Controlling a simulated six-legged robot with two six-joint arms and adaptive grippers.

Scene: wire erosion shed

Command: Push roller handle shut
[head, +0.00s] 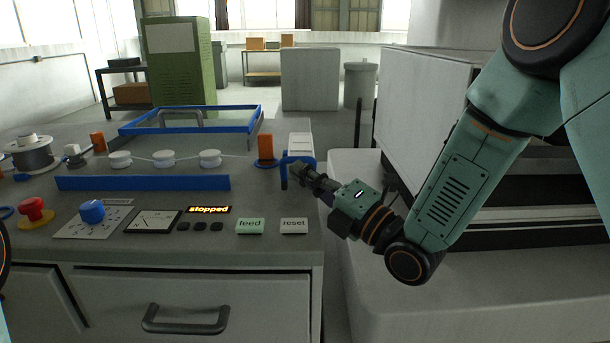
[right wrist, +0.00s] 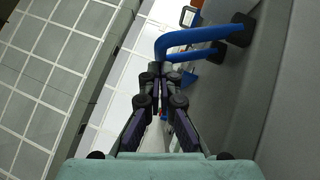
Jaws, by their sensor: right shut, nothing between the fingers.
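The blue roller handle (head: 298,157) is a bent bar at the right end of the grey machine top, beside an orange block (head: 265,147). In the right wrist view the handle (right wrist: 190,38) runs from dark mounts at the upper right to a bend just beyond my fingertips. My right gripper (head: 299,173) reaches in from the right, shut and empty, with its tips at the handle's near side. In the right wrist view the gripper (right wrist: 160,72) points at the bend. I cannot tell whether it touches. My left gripper is out of view.
White rollers (head: 164,158) stand behind a blue rail (head: 143,183). In front are a red stop button (head: 35,211), a blue knob (head: 92,211), a "stopped" display (head: 209,210), and feed (head: 250,226) and reset (head: 294,226) buttons. The floor gap lies right of the machine.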

